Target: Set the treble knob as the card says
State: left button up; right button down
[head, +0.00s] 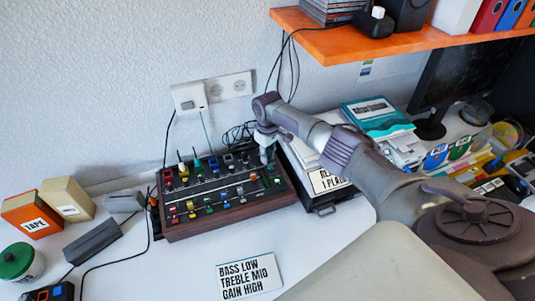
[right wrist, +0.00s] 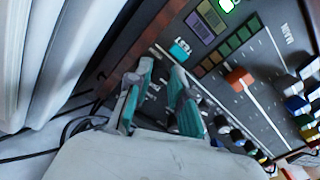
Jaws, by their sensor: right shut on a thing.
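The card (head: 249,277) lies on the white desk in front of the mixer and reads "BASS LOW TREBLE MID GAIN HIGH". The mixer (head: 215,226) is a dark panel in a brown case with several coloured knobs, sliders and buttons. I cannot tell which knob is the treble one. My right gripper (head: 266,154) is down at the mixer's back right corner. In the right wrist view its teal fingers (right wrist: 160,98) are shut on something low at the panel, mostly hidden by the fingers. My left gripper is not in view.
A black box with papers (head: 325,184) stands close to the mixer's right side. An orange shelf (head: 345,48) hangs above at the back. Grey blocks, cables and a green-lidded jar (head: 18,262) lie at the left. The desk is clear around the card.

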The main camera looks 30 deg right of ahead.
jog(key=m+p, duration=0.2)
jog(key=m, duration=0.3)
jog(key=shift+r, duration=0.1)
jog(key=m+p, duration=0.1)
jog(key=m, duration=0.4)
jog(key=shift+w+m+p, duration=0.1)
jog(key=shift+m+p, duration=0.2)
jog(key=shift+m, duration=0.2)
jog(key=c, duration=1)
grip_release()
jog(key=shift+c, duration=0.2)
notch_tip(320, 180, up, 12)
